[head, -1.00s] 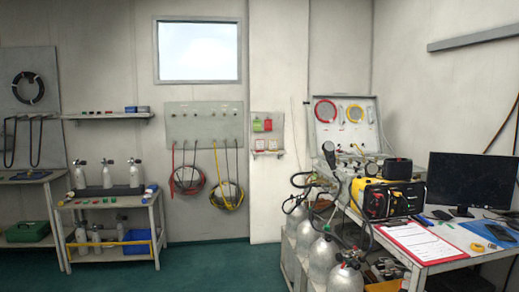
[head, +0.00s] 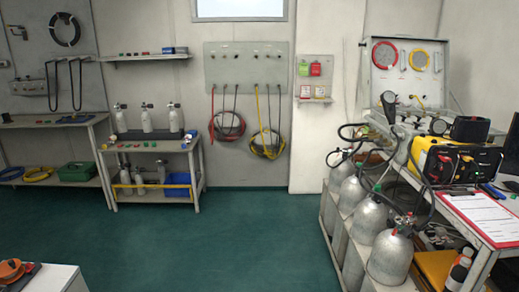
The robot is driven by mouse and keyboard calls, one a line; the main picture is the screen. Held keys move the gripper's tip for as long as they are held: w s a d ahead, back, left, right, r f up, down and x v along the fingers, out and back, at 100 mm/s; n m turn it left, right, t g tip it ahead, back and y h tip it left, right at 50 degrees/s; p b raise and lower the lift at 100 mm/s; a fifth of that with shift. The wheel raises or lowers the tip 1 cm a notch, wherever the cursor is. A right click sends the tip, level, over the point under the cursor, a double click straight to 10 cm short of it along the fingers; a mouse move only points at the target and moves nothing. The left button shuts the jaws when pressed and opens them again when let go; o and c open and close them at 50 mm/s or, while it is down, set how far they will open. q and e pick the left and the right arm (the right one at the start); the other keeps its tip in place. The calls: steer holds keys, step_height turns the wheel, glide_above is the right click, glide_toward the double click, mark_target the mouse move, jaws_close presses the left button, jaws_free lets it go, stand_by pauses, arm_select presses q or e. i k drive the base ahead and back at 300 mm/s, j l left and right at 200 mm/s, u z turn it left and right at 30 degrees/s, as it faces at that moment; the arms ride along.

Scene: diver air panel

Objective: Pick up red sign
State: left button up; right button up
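A small red sign (head: 316,68) hangs on a pale board on the back wall, right of the hose panel. A green sign (head: 303,69) hangs just left of it. Both are small at this distance and any writing on them cannot be read. Neither of my grippers shows in the head view.
A desk at right holds a yellow-black unit (head: 455,168) and a clipboard (head: 484,215). Grey cylinders (head: 391,258) stand in a rack beside it. A low bench (head: 195,155) with small tanks stands at left. The green floor (head: 235,240) between is clear.

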mark_target(305, 90)
steer(key=i, duration=2.45)
